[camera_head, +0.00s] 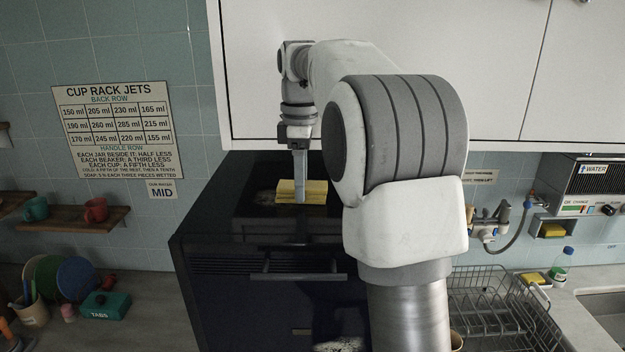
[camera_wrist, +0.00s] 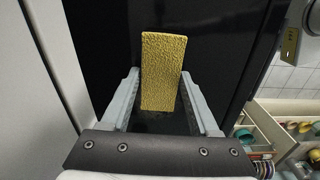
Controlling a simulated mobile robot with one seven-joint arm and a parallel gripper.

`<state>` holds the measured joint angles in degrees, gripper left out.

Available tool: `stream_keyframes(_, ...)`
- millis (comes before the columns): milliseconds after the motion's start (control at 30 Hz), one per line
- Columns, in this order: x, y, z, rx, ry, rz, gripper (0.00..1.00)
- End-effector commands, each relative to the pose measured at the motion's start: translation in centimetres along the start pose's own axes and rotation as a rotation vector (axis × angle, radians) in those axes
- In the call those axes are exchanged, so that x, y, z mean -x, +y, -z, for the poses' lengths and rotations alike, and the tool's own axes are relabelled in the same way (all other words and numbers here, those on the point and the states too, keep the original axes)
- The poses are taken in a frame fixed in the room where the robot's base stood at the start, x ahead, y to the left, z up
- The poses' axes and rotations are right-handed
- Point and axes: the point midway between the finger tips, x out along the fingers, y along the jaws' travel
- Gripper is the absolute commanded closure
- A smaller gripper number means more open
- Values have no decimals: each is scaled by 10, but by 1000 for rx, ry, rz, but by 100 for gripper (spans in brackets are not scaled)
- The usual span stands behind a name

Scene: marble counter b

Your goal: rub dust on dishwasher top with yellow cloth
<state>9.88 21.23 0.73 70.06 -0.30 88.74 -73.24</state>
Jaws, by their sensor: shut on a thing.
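The yellow cloth (camera_head: 316,191) is a small rectangular pad over the black dishwasher top (camera_head: 222,185). My gripper (camera_head: 300,180) points down from above and is shut on the cloth. In the wrist view the textured cloth (camera_wrist: 163,65) lies between the two grey fingers of my gripper (camera_wrist: 161,78). The cloth is at or just above the dishwasher top; I cannot tell if it touches. A faint greyish area shows on the dark top around the cloth, but I cannot make out dust clearly. My arm hides the right part of the top.
White cupboards (camera_head: 400,30) hang over the back of the dishwasher. A wire dish rack (camera_head: 490,300) stands at the right, with a bottle (camera_head: 561,266) by the sink. At the left are shelves with mugs (camera_head: 95,210) and a green TABS box (camera_head: 104,305).

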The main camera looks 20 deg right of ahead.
Motion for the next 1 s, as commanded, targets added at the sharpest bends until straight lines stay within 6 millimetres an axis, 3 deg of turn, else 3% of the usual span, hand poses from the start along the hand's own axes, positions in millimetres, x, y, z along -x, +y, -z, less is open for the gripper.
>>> stream_keyframes(1000,-3,-4,60,3,1,1,83)
